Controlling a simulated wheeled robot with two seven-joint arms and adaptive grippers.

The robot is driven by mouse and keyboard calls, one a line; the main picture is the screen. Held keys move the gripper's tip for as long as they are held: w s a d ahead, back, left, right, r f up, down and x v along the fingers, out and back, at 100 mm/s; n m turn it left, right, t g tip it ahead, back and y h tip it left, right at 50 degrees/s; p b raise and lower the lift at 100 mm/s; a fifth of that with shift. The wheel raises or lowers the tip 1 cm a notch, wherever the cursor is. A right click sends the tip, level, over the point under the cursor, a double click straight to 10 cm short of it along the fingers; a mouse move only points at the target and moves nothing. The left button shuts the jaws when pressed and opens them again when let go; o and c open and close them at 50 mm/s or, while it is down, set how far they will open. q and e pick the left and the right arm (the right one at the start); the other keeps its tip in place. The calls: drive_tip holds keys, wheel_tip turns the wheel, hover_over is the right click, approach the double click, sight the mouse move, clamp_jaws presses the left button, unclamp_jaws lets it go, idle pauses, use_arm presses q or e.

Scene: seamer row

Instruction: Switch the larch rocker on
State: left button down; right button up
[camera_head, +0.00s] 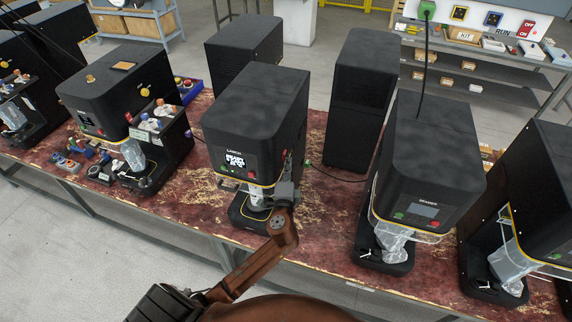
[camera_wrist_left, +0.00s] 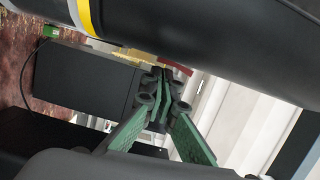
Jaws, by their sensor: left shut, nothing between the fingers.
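The larch seamer (camera_head: 262,110), a black machine with "LARCH" above a lit white display (camera_head: 235,162), stands mid-bench in the head view. A red button (camera_head: 252,174) sits beside its display. My left gripper (camera_head: 287,164) is at the machine's right front edge, fingers pointing up and away. In the left wrist view the green fingers of my left gripper (camera_wrist_left: 162,76) are shut and empty. A small red strip shows just past the fingertips; I cannot tell whether it belongs to the rocker. I cannot make out the rocker or its position. My right gripper is out of view.
Another black seamer (camera_head: 120,90) stands to the left and one (camera_head: 425,150) to the right. A tall black cabinet (camera_head: 362,100) stands behind, right of the larch seamer. Worn red bench top (camera_head: 325,215) is clear between the larch seamer and its right neighbour. A cable crosses there.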

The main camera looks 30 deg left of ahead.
use_arm(q)
drive_tip(key=s+d+b, duration=0.3)
drive_tip(key=s+d, duration=0.4)
drive_tip(key=s, duration=0.1)
drive_tip(key=shift+s+d+f, duration=0.2)
drive_tip(key=shift+d+f, duration=0.15)
drive_tip(key=shift+d, duration=0.05)
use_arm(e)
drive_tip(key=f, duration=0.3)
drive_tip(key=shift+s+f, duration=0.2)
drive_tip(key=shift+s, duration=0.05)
